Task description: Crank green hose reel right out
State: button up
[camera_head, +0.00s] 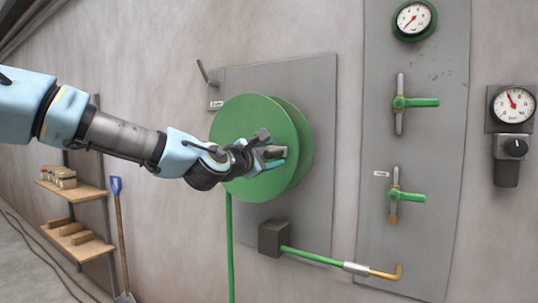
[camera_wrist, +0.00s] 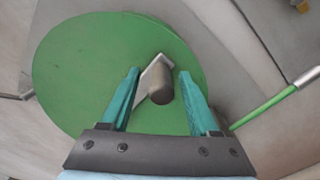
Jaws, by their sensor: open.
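The green hose reel (camera_head: 235,118) is mounted on a grey wall plate, and a green hose (camera_head: 230,245) hangs straight down from it. My gripper (camera_head: 272,158) is in front of the reel's face, at its right part in the head view. In the wrist view the green reel disc (camera_wrist: 75,65) fills the left and middle. A grey crank handle with a dark rounded knob (camera_wrist: 160,85) stands out from it. The open fingers of my gripper (camera_wrist: 157,88) lie on either side of the knob. Whether a finger touches it I cannot tell.
A panel (camera_head: 430,145) at the right carries a gauge (camera_head: 414,19) and two green-handled valves (camera_head: 415,103). A dark box (camera_head: 272,238) with a green hose stub sits below the reel. A shelf (camera_head: 75,190) and a blue-handled shovel (camera_head: 120,235) stand at the left.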

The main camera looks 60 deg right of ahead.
jog(key=a+b, duration=0.3)
jog(key=a, duration=0.7)
jog(key=shift+w+a+b, duration=0.3)
jog(key=shift+a, duration=0.1)
